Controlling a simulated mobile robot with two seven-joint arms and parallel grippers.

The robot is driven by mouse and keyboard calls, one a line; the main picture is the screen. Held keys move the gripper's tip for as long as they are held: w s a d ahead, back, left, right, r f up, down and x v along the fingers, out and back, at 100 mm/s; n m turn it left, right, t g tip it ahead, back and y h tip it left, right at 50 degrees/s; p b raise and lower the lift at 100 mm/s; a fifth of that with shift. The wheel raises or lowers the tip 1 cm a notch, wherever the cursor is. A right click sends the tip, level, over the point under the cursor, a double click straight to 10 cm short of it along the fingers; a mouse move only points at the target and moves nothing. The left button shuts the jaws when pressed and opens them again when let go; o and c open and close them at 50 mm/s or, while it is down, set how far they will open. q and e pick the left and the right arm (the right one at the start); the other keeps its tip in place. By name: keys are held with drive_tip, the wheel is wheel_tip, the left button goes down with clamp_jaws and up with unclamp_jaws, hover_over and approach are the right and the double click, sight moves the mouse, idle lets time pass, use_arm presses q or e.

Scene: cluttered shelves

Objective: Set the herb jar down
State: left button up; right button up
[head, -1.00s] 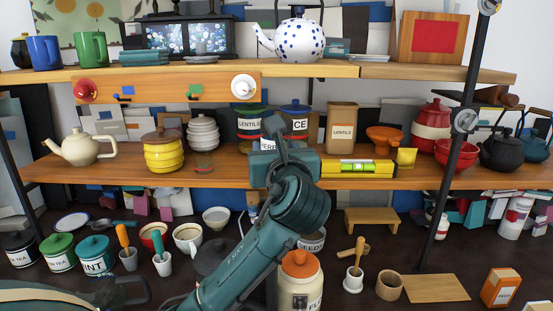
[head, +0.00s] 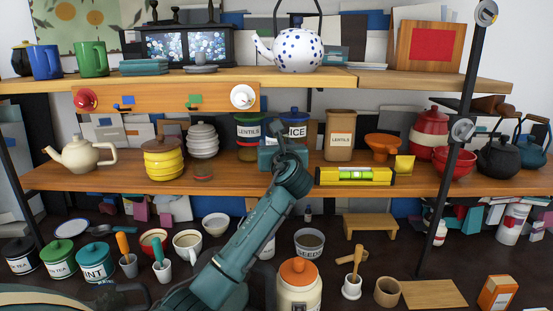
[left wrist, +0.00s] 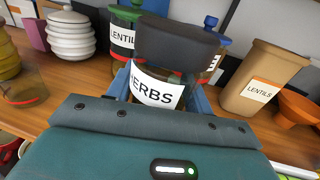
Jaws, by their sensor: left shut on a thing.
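The herb jar (left wrist: 156,88) has a dark lid and a white label reading "ERBS" in the left wrist view. My left gripper (left wrist: 161,96) is shut on it, with a blue finger on either side. In the head view my left gripper (head: 283,152) is at the middle shelf (head: 240,178), and it hides most or all of the jar. The jar's base is hidden, so I cannot tell whether it touches the shelf. My right gripper is not in view.
The green-lidded lentils jar (head: 249,128) and blue-lidded rice jar (head: 294,125) stand behind the gripper. A tan lentils canister (head: 340,135) and a yellow spirit level (head: 355,176) are to the right.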

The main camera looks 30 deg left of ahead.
use_arm(q)
drive_tip(key=shift+w+f, duration=0.15)
drive_tip(key=shift+f, duration=1.7)
drive_tip(key=o, duration=1.2)
drive_tip(key=shift+f, duration=0.2)
drive_tip(key=shift+c, duration=0.2)
drive_tip(key=shift+r, duration=0.2)
drive_tip(key=v, duration=1.2)
drive_tip(key=shift+b, duration=0.3)
